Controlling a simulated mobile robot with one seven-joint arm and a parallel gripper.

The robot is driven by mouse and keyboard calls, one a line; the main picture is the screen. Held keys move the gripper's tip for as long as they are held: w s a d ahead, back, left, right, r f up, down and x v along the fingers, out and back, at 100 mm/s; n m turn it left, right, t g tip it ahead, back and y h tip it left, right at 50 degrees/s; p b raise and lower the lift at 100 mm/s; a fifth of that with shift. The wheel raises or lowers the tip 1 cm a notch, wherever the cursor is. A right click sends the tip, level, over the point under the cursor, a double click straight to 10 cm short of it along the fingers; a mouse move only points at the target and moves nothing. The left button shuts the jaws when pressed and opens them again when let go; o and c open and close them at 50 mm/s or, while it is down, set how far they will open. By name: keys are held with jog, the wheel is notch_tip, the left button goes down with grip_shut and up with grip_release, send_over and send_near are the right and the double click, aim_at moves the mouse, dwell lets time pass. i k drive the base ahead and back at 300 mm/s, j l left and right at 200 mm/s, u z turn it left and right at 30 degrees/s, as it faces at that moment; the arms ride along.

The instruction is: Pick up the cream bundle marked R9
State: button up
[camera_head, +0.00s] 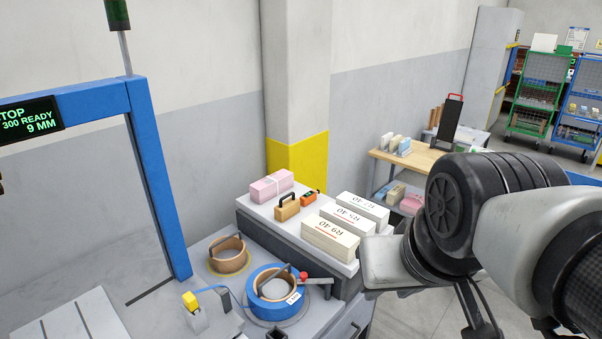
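Three cream bundles with printed tops lie in a row on the grey bench top. The nearest, the cream bundle marked R9 (331,239), appears to carry its label upside down to this view. The middle cream bundle (350,219) seems to read R5, and the far cream bundle (362,206) has a label too small to read surely. My arm comes in from the right. The pale end of my gripper (388,263) is just right of the R9 bundle; its fingers are hidden, and I cannot tell whether it touches anything.
A pink bundle (272,186), a tan handled block (287,208) and an orange device (310,197) share the bench top (265,222). A blue ring-shaped roll (262,303) and a tan strap roll (228,256) sit lower left. A wooden table (415,160) stands behind.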

aim_at(337, 242)
jog(key=i+l+u, duration=0.1)
jog(key=u, duration=0.3)
jog(key=i+l+u, duration=0.1)
jog(key=l+u, duration=0.45)
jog(key=u, duration=0.2)
jog(key=i+l+u, duration=0.15)
jog(key=l, duration=0.45)
jog(key=l+u, duration=0.2)
jog(key=l, duration=1.25)
